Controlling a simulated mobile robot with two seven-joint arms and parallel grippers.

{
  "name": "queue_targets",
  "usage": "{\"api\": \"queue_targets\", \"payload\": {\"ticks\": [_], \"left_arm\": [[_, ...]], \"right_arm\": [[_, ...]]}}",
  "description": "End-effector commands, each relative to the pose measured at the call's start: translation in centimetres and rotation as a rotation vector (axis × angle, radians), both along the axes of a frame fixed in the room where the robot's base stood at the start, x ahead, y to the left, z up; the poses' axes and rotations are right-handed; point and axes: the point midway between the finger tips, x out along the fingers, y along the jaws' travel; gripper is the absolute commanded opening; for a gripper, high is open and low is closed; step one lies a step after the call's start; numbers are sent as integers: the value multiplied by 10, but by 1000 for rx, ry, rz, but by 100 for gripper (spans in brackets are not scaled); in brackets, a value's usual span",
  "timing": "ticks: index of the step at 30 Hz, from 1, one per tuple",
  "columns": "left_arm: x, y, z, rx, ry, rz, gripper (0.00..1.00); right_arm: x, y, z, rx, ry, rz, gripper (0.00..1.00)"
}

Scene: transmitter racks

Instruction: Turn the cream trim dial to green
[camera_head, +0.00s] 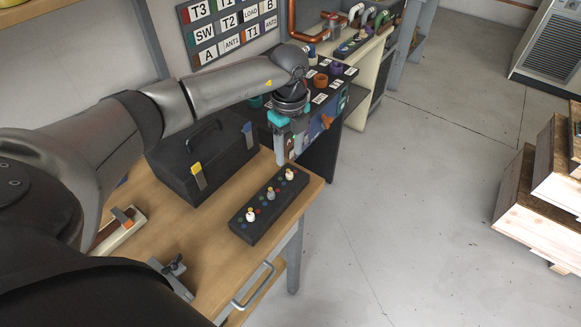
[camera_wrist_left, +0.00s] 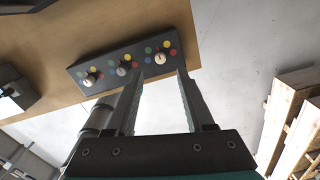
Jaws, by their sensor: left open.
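A black box with three dials (camera_head: 262,222) lies on the wooden bench; it also shows in the left wrist view (camera_wrist_left: 105,68). The far-end dial looks cream (camera_head: 289,175) and shows in the wrist view (camera_wrist_left: 160,58) just beyond and between my fingertips. The middle dial is grey (camera_head: 271,195). The near-end dial (camera_head: 250,215) is pale, white or cream. Coloured dots, green among them, ring each dial. I cannot tell which dot the cream dial points to. My left gripper (camera_wrist_left: 158,74) is open and empty above the box's far end. My right gripper is not in view.
A black toolbox (camera_head: 195,165) stands left of the dial box. A console with knobs (camera_head: 325,85) stands beyond the bench end. A clamp (camera_head: 172,268) sits at the near bench edge. Wooden crates (camera_head: 530,190) are at right; the floor between is clear.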

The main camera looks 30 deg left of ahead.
Motion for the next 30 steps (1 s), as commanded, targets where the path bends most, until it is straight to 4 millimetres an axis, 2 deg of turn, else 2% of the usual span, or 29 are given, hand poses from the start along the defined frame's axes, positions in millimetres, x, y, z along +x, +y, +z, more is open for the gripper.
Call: {"api": "queue_targets", "payload": {"ticks": [3,9,15,23,30], "left_arm": [[-1,0,-26,0,4,-1,53],[0,0,-56,-1,1,-1,53],[0,0,-68,0,-1,-2,53],[0,0,-68,0,-1,-2,53],[0,0,-68,0,-1,-2,26]], "right_arm": [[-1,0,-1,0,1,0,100],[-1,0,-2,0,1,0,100],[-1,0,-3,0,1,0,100],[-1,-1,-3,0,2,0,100],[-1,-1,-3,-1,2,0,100]]}}
